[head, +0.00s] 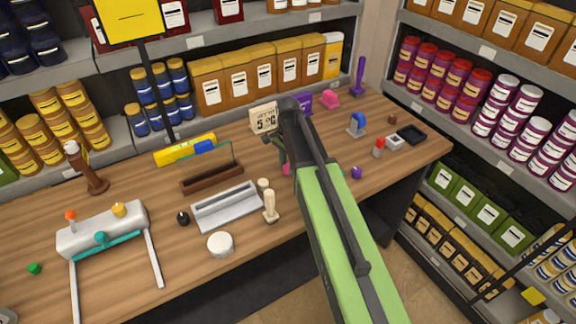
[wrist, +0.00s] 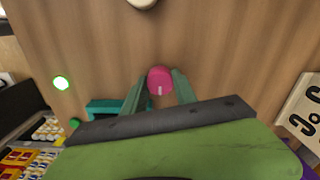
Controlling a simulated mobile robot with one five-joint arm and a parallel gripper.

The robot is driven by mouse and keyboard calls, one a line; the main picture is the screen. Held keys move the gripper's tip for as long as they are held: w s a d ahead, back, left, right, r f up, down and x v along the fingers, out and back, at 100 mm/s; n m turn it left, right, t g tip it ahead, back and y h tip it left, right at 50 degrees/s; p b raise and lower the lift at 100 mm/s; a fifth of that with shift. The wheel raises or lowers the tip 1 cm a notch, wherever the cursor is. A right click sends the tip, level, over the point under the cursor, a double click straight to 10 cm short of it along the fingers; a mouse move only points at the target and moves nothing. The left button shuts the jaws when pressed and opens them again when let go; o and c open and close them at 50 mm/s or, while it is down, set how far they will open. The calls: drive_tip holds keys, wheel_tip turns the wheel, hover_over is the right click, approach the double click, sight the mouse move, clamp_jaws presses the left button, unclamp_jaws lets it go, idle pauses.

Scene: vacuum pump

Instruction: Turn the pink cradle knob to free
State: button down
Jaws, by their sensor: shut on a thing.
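The pink cradle knob (wrist: 160,76) is a round disc with a short white mark pointing toward the bottom of the wrist view. My gripper (wrist: 159,88) has one finger on each side of the knob and is shut on it. In the head view a small pink part (head: 287,169) shows beside my gripper (head: 279,150), mostly hidden by my arm. No label for the knob's positions can be read.
In the wrist view a teal bracket (wrist: 103,107) and a glowing green light (wrist: 62,83) are left of the knob. A brown tray (head: 212,177), a grey tray (head: 228,207) and a cream pawn-shaped piece (head: 270,207) stand to the left.

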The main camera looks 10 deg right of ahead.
drive_tip(key=shift+n, duration=0.3)
drive_tip(key=n, duration=0.3)
drive_tip(key=shift+n, duration=0.4)
drive_tip(key=n, duration=0.9)
drive_tip(key=shift+n, duration=2.2)
drive_tip(key=c, duration=1)
unclamp_jaws()
